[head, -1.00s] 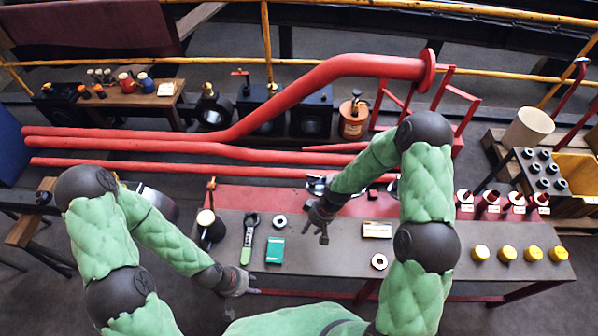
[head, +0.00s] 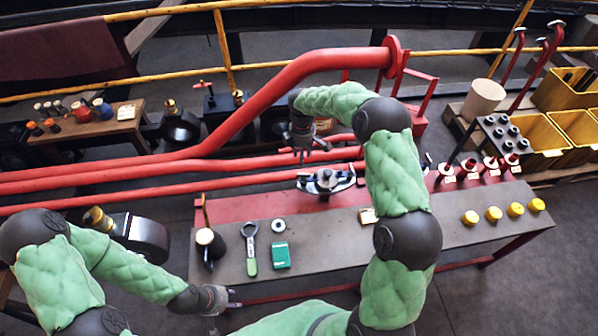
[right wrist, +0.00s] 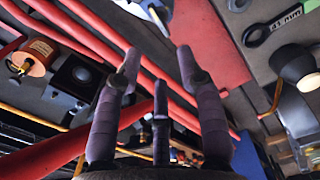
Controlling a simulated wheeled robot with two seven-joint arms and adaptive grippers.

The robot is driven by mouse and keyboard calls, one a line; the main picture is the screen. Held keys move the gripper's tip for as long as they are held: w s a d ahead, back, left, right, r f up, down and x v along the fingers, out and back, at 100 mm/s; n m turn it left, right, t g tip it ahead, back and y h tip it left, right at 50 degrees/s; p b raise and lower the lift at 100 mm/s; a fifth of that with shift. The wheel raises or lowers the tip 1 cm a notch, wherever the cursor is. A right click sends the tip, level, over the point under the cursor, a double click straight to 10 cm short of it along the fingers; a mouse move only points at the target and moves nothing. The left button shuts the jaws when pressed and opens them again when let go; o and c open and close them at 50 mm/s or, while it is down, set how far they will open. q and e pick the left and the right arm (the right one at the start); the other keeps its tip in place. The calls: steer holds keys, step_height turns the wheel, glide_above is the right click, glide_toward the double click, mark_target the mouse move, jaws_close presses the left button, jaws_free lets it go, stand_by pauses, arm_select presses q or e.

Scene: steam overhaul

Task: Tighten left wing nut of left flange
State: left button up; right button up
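A dark and silver flange assembly (head: 327,181) sits on the red back strip of the bench, its silver arms reaching left and right. Its individual wing nuts are too small to tell apart. Part of a silver fitting (right wrist: 150,10) shows at the top edge of the right wrist view. My right gripper (head: 302,156) hangs fingers down, behind and left of the flange assembly and apart from it. In the right wrist view its fingers (right wrist: 158,58) are spread with nothing between them. My left gripper (head: 228,314) is low at the bench's front left, fingers apart and empty.
Long red pipes (head: 180,173) run behind the bench. Yellow caps (head: 493,213) line the right. The front middle is clear.

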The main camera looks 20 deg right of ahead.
mark_target(302, 176)
step_height(302, 176, down, 10)
steer(key=b, duration=0.2)
steer(key=shift+r+b, duration=0.15)
steer(key=shift+b, duration=0.15)
jaws_close()
